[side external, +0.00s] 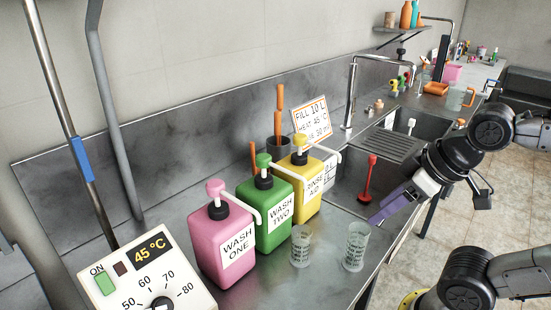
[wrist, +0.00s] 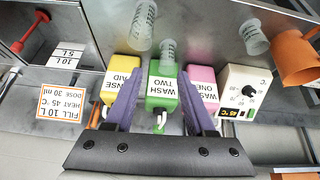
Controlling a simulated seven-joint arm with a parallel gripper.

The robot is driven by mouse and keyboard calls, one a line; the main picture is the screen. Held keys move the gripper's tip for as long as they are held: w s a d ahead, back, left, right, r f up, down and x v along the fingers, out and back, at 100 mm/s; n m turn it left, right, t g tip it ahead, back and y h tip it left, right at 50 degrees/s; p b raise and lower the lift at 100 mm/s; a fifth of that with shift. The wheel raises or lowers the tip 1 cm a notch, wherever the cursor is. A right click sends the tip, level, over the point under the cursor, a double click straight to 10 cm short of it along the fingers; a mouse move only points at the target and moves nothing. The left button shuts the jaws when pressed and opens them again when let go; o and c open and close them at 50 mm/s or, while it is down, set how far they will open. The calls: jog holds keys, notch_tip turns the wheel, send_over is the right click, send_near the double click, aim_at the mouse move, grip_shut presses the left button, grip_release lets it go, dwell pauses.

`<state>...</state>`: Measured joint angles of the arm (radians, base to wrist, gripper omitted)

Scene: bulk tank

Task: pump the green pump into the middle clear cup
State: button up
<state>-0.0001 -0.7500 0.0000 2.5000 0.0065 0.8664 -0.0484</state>
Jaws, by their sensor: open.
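The green pump bottle (side external: 272,225), labelled WASH TWO, stands between the pink and yellow ones; its green head (side external: 263,160) is raised above a black collar. A clear graduated cup (side external: 301,247) stands just in front of it, and another clear cup (side external: 356,246) stands farther right. The wrist view shows three clear cups: one close to the green bottle (wrist: 168,55), one beyond it (wrist: 142,25), and one apart at the right (wrist: 255,40). My gripper (side external: 388,210) is open and empty, right of the bottles over the sink side. Its purple fingers frame the green bottle in the wrist view (wrist: 159,80).
The pink WASH ONE (side external: 222,250) and yellow RINSE AID (side external: 308,190) bottles flank the green one closely. A thermostat box (side external: 140,275) stands left. A red-handled tool (side external: 369,172) is at the sink. An orange jug (wrist: 295,55) shows at the wrist view's right.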

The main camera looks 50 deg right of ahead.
jog(key=w+a+r+t, duration=0.1)
jog(key=w+r, duration=0.1)
jog(key=w+a+r+n+t+y, duration=0.1)
jog(key=w+r+t, duration=0.1)
jog(key=w, duration=0.1)
jog(key=w+a+r+t, duration=0.1)
jog(key=w, duration=0.1)
jog(key=shift+w+r+n+t+y, duration=0.3)
jog(key=shift+w+r+t+y, duration=0.05)
jog(key=shift+r+t+y, duration=0.05)
grip_shut()
jog(key=w+r+m+t+h, duration=0.2)
jog(key=w+r+t, duration=0.2)
jog(key=w, duration=0.3)
jog(key=shift+w, duration=0.25)
